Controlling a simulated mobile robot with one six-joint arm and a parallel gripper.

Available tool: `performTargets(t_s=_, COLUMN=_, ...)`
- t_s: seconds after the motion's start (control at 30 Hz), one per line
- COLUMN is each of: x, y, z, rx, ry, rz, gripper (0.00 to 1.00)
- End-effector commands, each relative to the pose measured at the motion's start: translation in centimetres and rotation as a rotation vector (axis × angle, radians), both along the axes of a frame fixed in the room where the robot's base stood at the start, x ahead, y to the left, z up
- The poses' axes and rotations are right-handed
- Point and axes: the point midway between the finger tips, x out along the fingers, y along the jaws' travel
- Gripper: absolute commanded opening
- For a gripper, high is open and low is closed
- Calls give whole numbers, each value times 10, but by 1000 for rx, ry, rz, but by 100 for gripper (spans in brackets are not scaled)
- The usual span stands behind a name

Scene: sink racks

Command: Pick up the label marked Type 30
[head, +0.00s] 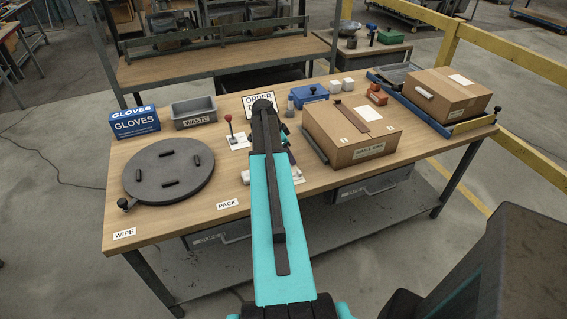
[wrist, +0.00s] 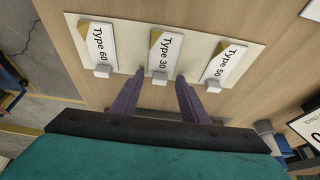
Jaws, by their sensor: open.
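The Type 30 label (wrist: 164,52) is a white card with a gold corner in the middle of a pale holder board (wrist: 206,47) in the wrist view. A small grey block is at its near end. The Type 60 label (wrist: 102,45) stands to its left and the Type 50 label (wrist: 224,65) to its right. My gripper (wrist: 157,82) is open and empty, its two purple fingers pointing at the near end of the Type 30 label. I cannot tell whether they touch it. In the head view my arm hides most of the labels.
In the head view, a round dark turntable (head: 168,170), a blue gloves box (head: 134,122) and a grey waste bin (head: 193,113) stand left on the workbench. Cardboard boxes (head: 351,135) stand right. A red-knobbed lever (head: 231,134) is just left of my arm.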

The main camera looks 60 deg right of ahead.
Motion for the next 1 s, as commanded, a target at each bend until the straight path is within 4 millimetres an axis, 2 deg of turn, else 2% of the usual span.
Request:
performTargets(t_s=0.23, x=0, y=0, z=0, rx=0, ry=0, rz=0, gripper=41)
performTargets(t_s=0.4, x=-1, y=0, z=0, rx=0, ry=0, rz=-1, gripper=12)
performTargets(t_s=0.77, x=-1, y=-1, z=1, rx=0, ry=0, rz=-1, gripper=11)
performTargets(t_s=1.0, x=-1, y=-1, z=10, rx=0, ry=0, rz=-1, gripper=11)
